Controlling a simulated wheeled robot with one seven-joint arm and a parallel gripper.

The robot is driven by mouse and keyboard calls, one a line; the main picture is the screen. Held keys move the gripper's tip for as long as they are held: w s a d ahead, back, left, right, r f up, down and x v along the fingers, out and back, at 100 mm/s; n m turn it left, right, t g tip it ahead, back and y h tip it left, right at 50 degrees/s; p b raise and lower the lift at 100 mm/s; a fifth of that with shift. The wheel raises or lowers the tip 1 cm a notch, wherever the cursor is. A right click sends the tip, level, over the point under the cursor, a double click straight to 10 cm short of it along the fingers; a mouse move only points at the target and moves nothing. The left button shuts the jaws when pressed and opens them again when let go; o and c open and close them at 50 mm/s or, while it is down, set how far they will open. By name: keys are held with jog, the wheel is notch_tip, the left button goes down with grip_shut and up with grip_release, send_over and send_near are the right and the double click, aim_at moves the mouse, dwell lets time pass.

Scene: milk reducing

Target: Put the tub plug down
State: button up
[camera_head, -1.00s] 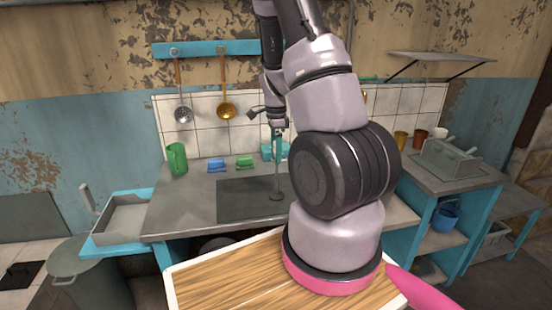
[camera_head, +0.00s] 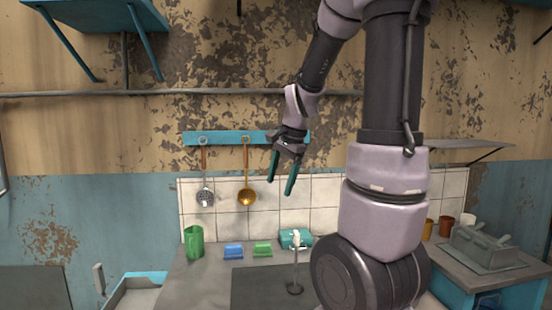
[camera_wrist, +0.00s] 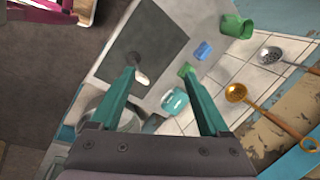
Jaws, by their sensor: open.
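A thin upright piece with a dark round base and a pale top, which looks like the tub plug (camera_head: 295,288), stands on the dark rectangular sink area (camera_head: 262,286) in the counter. It also shows in the wrist view (camera_wrist: 134,59), near the left fingertip in the picture but well below it. My gripper (camera_head: 281,186) has two teal fingers spread apart with nothing between them. It is high above the counter, in front of the wall tiles. In the wrist view my gripper (camera_wrist: 158,73) is also open and empty.
A green cup (camera_head: 194,242), a blue block (camera_head: 233,251), a green block (camera_head: 263,249) and a teal container (camera_head: 295,238) stand along the counter's back. A grey box (camera_head: 480,248) stands at right.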

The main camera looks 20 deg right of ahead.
jog(key=s+a+r+n+t, duration=0.2)
jog(key=s+a+r+n, duration=0.2)
jog(key=s+r+n, duration=0.1)
jog(key=s+a+r+n+t, duration=0.2)
jog(key=s+a+r+n, duration=0.2)
jog(key=s, duration=0.4)
jog(key=shift+s+r+n, duration=0.3)
jog(key=shift+r+n, duration=0.3)
jog(key=shift+r, duration=0.1)
jog(key=shift+d, duration=0.2)
